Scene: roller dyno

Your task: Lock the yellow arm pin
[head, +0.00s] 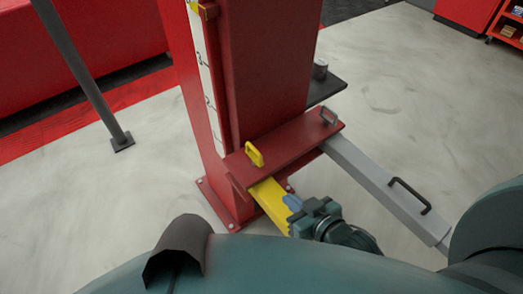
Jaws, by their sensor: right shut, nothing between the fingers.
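The yellow arm (268,197) comes out from under the red carriage (290,143) of a red post, low in the head view. The yellow pin (254,154), a small loop handle, stands on the carriage top above that arm. My right gripper (291,203) is shut and empty, with its blue fingers over or beside the yellow arm's outer part. It is apart from the yellow pin, below and to its right. Whether the fingers touch the arm I cannot tell. The gripper hides the arm's outer end. My left gripper is not in view.
A grey arm (368,170) with a black handle (410,196) reaches right from the carriage, under a grey pin (329,116). The red post (265,70) carries a white scale. A thin grey post (85,75) stands at left. Pale floor lies open around.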

